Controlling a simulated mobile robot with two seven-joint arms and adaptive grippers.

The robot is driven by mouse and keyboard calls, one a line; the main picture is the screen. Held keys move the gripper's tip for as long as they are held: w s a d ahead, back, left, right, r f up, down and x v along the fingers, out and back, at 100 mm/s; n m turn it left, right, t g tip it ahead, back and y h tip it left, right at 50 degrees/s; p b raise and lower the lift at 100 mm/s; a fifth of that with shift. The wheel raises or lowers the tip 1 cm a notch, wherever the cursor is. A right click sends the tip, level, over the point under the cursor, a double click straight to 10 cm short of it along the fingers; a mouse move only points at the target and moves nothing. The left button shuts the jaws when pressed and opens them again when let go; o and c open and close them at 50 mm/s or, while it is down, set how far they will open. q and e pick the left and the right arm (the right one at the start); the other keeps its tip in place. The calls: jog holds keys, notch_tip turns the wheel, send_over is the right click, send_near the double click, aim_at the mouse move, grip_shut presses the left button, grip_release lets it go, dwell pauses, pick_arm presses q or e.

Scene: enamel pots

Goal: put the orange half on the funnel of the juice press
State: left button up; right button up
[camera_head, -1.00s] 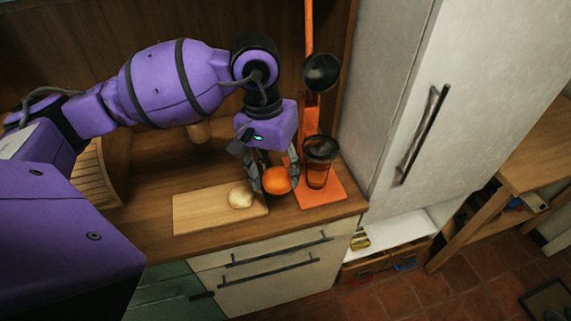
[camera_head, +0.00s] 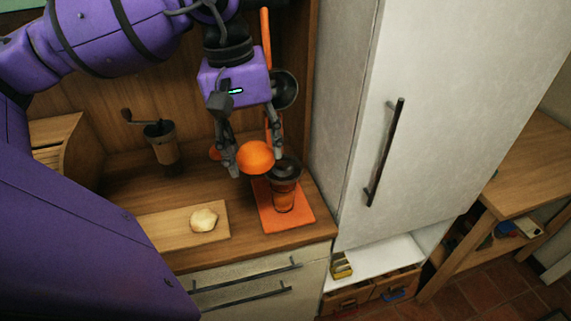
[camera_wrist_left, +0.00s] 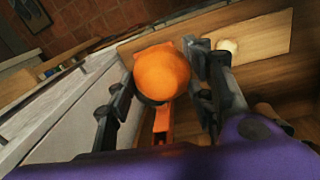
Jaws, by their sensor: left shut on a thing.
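The orange half (camera_head: 255,157) is between the fingers of my left gripper (camera_head: 253,153), which is shut on it. It is raised above the counter, just left of the black funnel (camera_head: 287,169) and partly overlapping it in the head view. I cannot tell whether they touch. The juice press has an orange base (camera_head: 298,216), a glass (camera_head: 284,198) under the funnel, and a black upper cup (camera_head: 285,90) partly behind my gripper. The left wrist view shows the orange half (camera_wrist_left: 162,72) between both fingers, hiding most of the funnel. My right gripper is not in view.
A pale round item (camera_head: 204,219) lies on a cutting board (camera_head: 165,230) left of the press. A grinder (camera_head: 161,140) stands behind. A tall white cabinet (camera_head: 350,130) borders the press on the right.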

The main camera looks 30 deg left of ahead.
pick_arm(q)
send_near(284, 169)
jog(key=s+d+r, duration=0.2)
jog(key=s, duration=0.1)
jog(key=w+f, duration=0.1)
jog(key=w+a+f, duration=0.1)
jog(key=f, duration=0.1)
jog(key=shift+w+f, duration=0.25)
jog(key=shift+w+a+f+p, duration=0.15)
jog(key=shift+w+f+p, duration=0.15)
jog(key=shift+w+f, duration=0.35)
notch_tip(284, 169, down, 3)
jog(key=shift+f, duration=0.15)
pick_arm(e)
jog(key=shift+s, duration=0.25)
pick_arm(q)
jog(key=shift+f, duration=0.1)
jog(key=shift+f, duration=0.15)
jog(key=o, duration=1.2)
jog(key=shift+c, duration=0.2)
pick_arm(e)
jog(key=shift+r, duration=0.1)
